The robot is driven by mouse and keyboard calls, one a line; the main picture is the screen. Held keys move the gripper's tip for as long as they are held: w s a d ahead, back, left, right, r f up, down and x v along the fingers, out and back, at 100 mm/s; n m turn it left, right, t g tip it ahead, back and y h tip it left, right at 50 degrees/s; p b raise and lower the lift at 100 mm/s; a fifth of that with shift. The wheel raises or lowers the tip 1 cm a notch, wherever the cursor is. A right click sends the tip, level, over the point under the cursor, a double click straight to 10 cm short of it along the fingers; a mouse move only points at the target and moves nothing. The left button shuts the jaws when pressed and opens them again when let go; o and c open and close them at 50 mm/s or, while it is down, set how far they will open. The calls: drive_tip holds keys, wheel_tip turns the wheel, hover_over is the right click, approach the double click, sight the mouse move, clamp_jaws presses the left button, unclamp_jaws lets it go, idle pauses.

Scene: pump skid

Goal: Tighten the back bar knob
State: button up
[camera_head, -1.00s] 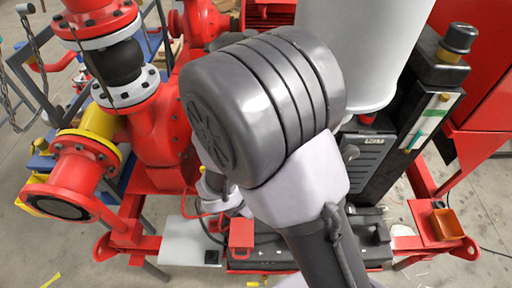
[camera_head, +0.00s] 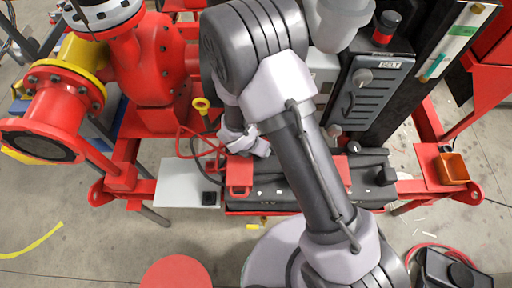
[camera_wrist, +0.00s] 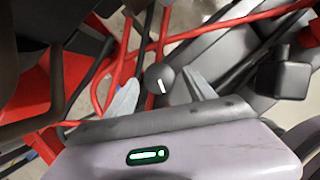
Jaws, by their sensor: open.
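A small dark round knob (camera_wrist: 159,78) with a white mark shows in the wrist view. It appears between the fingertips of my gripper (camera_wrist: 162,92), a little beyond them; I cannot tell whether they touch it. The two pale fingers stand apart, with nothing clearly held. I cannot tell for sure that this is the back bar knob. In the head view my gripper (camera_head: 246,146) is small and partly hidden by my arm, beside the red block (camera_head: 240,175) on the skid. The knob between the fingers cannot be made out there.
Red cables (camera_wrist: 200,30) and black cables cross close to the gripper. A black block-shaped part (camera_wrist: 284,78) stands to the right in the wrist view. In the head view, a belt-labelled box (camera_head: 372,90) stands right of my arm, and a red pump casing (camera_head: 155,65) stands left.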

drive_tip(key=c, duration=1.4)
drive_tip(key=shift+o, duration=0.2)
drive_tip(key=n+b, duration=0.1)
drive_tip(key=b, duration=0.2)
drive_tip(key=shift+w+f, duration=0.1)
drive_tip(key=shift+f, duration=0.25)
drive_tip(key=shift+d+n+t+y+b, duration=0.1)
drive_tip(key=shift+n+t+y+b, duration=0.3)
drive_tip(key=shift+b, duration=0.65)
drive_tip(key=shift+s+r+n+b, duration=0.2)
drive_tip(key=shift+r+n+b, duration=0.1)
drive_tip(key=shift+n+b, duration=0.25)
drive_tip(key=shift+r, duration=0.1)
drive_tip(key=o, duration=1.4)
drive_tip(key=shift+c, duration=0.2)
